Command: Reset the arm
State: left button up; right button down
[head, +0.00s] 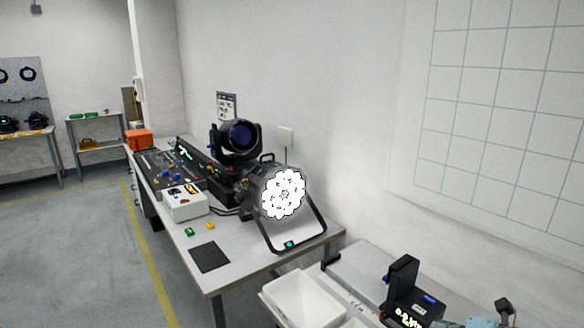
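No gripper or arm of mine shows in the head view. A par can (281,195) with a bright round white face of several lit lenses stands on the grey table (262,262) at its near right end, in a tilted bracket. A black moving-head light (237,140) stands behind it to the left. A white control box (184,202) with coloured buttons sits left of the par can.
A yellow block (210,225), a green block (190,232) and a black mat (209,257) lie at the table's front. White bins (303,299) and a black device (405,285) stand at the lower right. The floor (80,250) at left is clear.

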jog(key=s+a+r+m+t+y, duration=0.2)
jog(key=a+r+m+t+y, duration=0.2)
jog(key=a+r+m+t, duration=0.6)
jog(key=s+d+f+m+g+h, duration=0.35)
jog(key=d+f+m+h, duration=0.2)
jog(key=m+h, duration=0.2)
jog(key=s+d+f+m+g+h, duration=0.2)
jog(key=s+d+f+m+h, duration=0.25)
jog(key=d+m+h, duration=0.35)
jog(key=s+a+f+m+g+y, duration=0.2)
jog(key=s+a+f+g+y, duration=0.1)
jog(key=s+a+f+g, duration=0.4)
jog(key=s+a+f+m+g+y, duration=0.1)
jog(key=s+a+f+g+y, duration=0.3)
jog(key=s+f, duration=0.55)
jog(key=s+f+g, duration=0.1)
jog(key=s+f, duration=0.2)
jog(key=f, duration=1.7)
jog(key=s+d+f+g, duration=0.1)
jog(key=s+f, duration=1)
jog(key=s, duration=0.3)
jog(key=shift+f+m, duration=0.35)
jog(key=shift+f, duration=0.05)
